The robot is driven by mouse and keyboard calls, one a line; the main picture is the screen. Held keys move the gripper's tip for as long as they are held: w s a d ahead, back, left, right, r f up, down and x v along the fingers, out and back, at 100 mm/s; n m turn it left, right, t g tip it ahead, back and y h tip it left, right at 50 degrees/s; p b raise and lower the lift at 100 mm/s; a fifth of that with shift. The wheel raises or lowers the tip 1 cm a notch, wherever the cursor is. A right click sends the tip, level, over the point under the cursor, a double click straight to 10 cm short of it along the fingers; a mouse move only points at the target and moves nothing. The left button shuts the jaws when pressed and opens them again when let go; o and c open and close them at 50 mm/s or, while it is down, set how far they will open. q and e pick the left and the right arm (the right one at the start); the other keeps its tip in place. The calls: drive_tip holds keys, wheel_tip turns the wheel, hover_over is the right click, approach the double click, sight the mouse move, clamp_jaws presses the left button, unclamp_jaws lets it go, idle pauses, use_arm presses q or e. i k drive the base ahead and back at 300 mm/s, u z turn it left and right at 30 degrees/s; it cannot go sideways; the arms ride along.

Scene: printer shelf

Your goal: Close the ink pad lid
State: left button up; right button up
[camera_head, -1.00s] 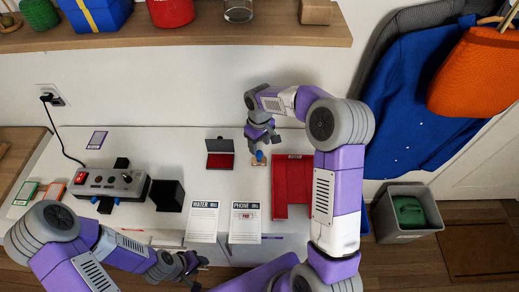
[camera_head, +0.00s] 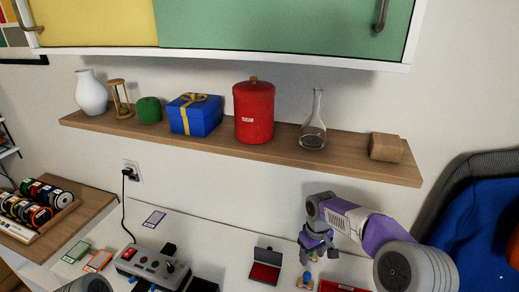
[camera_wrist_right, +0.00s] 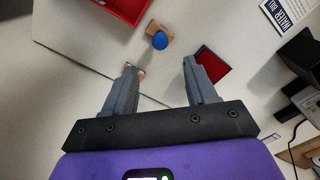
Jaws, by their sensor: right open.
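The ink pad (camera_head: 265,271) is a small dark case with a red pad, on the white table at the bottom of the head view. Its lid (camera_head: 268,256) stands up, open, at the back. In the right wrist view the red pad (camera_wrist_right: 213,66) lies just beyond the right-hand finger, partly hidden by it. My right gripper (camera_head: 314,259) is to the right of the ink pad, above a small stamp (camera_head: 306,279). The right wrist view shows the gripper's fingers (camera_wrist_right: 160,72) apart with nothing held between them. My left gripper is out of view.
The stamp has a blue knob (camera_wrist_right: 159,41) and a wooden base. A red tray (camera_wrist_right: 122,8) is beside it. A grey switch box (camera_head: 150,265) stands left of the ink pad. A wooden shelf (camera_head: 200,140) with several items hangs above the table.

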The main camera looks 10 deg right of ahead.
sight(268, 255)
drive_tip(key=k, duration=1)
